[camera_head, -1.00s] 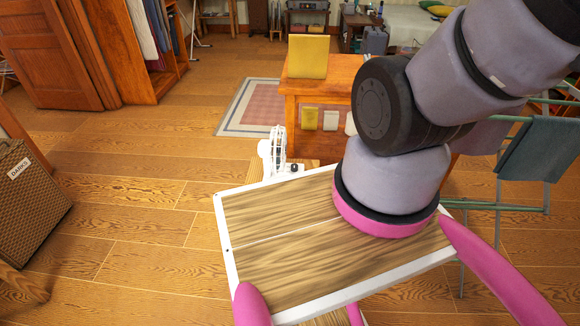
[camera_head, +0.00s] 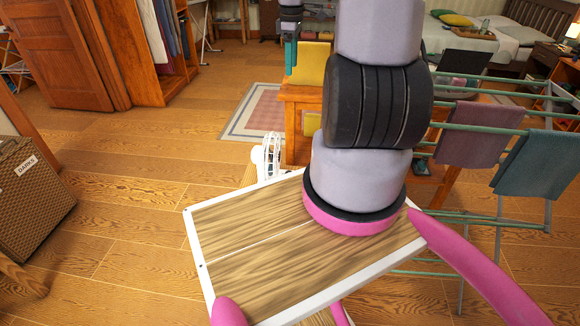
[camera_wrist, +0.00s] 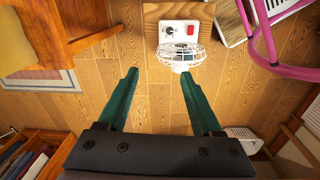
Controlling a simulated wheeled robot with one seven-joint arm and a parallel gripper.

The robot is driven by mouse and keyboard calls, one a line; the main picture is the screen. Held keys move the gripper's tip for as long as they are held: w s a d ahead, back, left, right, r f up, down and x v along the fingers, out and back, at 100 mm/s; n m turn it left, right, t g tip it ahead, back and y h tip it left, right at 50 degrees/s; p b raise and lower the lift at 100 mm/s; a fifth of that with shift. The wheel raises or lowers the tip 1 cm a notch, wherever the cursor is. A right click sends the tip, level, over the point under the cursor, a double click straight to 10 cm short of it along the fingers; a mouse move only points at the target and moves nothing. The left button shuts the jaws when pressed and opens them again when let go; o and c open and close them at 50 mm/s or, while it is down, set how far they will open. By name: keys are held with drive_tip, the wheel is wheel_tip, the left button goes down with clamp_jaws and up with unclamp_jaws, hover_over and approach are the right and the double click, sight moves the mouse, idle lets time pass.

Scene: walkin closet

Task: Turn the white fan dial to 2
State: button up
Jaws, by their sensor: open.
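The white fan (camera_head: 268,158) is on the floor side of the wooden table in the head view, partly hidden by its angle. In the wrist view the fan's wire cage (camera_wrist: 181,56) faces my gripper. Behind the cage is a white control panel (camera_wrist: 180,40) with a dark round dial (camera_wrist: 170,30) and a red part (camera_wrist: 191,30) beside it. The dial's setting is too small to read. My gripper (camera_wrist: 159,75) has two green fingers, spread apart and empty. The fan lies beyond the fingertips, apart from them, slightly right of centre.
The fan's panel is against a wooden board (camera_wrist: 152,36). An orange wooden table (camera_head: 296,120) with a yellow object (camera_head: 311,64) stands close by. A drying rack with cloths (camera_head: 480,135) is at right. A wicker hamper (camera_head: 30,190) is at left. Floor between is open.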

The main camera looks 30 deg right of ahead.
drive_tip(key=w+d+f+n+g+y, duration=0.1)
drive_tip(key=d+f+n, duration=0.15)
drive_tip(key=f, duration=0.65)
drive_tip(key=w+d+f+n+y, duration=0.1)
drive_tip(key=f+n, duration=0.2)
drive_tip(key=f, duration=0.5)
drive_tip(key=s+a+f+n+y, duration=0.1)
drive_tip(key=f, duration=0.7)
drive_tip(key=a+f+n+y, duration=0.1)
drive_tip(key=a+f+n, duration=0.1)
drive_tip(key=f, duration=0.6)
drive_tip(key=s+a+f+n, duration=0.1)
drive_tip(key=f+n, duration=0.1)
drive_tip(key=f, duration=0.6)
drive_tip(key=shift+s+a+f+y, duration=0.15)
drive_tip(key=shift+s+f+y, duration=0.2)
drive_tip(key=shift+f+y, duration=0.05)
clamp_jaws()
